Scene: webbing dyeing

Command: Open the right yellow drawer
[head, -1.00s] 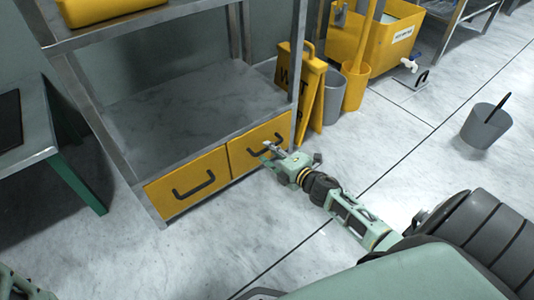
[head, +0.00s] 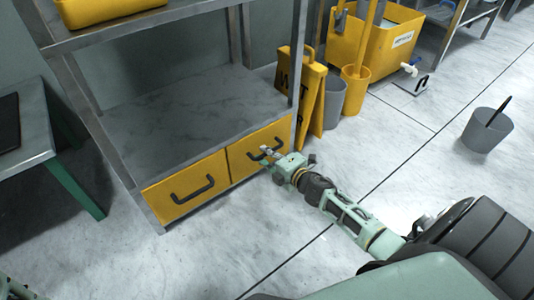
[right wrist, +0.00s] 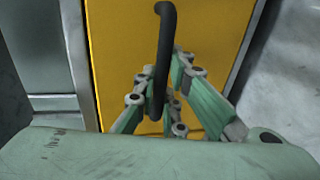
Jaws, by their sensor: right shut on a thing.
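The right yellow drawer (head: 246,156) is at the bottom right of the grey metal shelf unit and looks closed. Its dark handle (right wrist: 160,60) runs between my right gripper's fingers in the right wrist view. My right gripper (head: 268,153) is shut on this handle at the drawer front, partly covering it in the head view. The yellow drawer face (right wrist: 215,50) fills the middle of the wrist view. The left yellow drawer (head: 165,205) beside it is closed, with its black handle free. My left gripper is not clearly in view.
A yellow wet-floor sign (head: 311,85) stands close to the shelf's right post. A grey bin (head: 334,98) and a yellow bin (head: 355,92) stand beside it. A grey bucket (head: 484,132) is farther right. The floor in front of the drawers is clear.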

